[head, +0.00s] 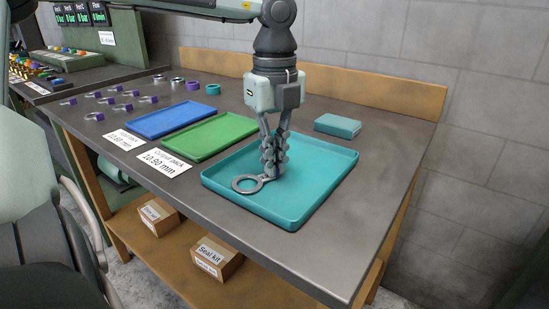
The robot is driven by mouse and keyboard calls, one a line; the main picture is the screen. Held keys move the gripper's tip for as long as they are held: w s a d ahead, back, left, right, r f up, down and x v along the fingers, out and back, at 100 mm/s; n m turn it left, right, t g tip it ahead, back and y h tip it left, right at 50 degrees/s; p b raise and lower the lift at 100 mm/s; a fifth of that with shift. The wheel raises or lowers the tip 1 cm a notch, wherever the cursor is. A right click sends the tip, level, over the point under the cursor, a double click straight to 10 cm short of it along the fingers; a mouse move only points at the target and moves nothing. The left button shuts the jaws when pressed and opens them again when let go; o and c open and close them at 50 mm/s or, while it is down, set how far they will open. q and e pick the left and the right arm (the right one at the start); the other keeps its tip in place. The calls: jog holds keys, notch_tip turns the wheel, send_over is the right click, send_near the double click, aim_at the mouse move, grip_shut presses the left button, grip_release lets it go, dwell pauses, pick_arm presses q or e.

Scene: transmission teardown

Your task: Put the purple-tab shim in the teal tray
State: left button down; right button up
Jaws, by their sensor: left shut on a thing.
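My left gripper (272,172) points straight down over the teal tray (325,190). It is shut on a grey ring-shaped shim (240,188), which sticks out to the left of the fingers inside the tray's outline. The shim's tab is hidden between the fingers, so its colour does not show. I cannot tell whether the shim touches the tray floor. My right gripper is not in view.
A green tray (212,136) and a blue tray (172,119) lie left of the teal one, with label cards in front. Several purple-tabbed shims (122,108) lie further left. A teal box (337,126) stands behind the teal tray. The bench's right front is clear.

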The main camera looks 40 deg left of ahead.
pick_arm(q)
jog(key=shift+f, duration=0.15)
jog(key=c, duration=2.1)
grip_release()
jog(key=shift+o, duration=1.9)
jog(key=shift+r, duration=0.45)
notch_tip(320, 180, up, 12)
jog(key=shift+f, duration=0.25)
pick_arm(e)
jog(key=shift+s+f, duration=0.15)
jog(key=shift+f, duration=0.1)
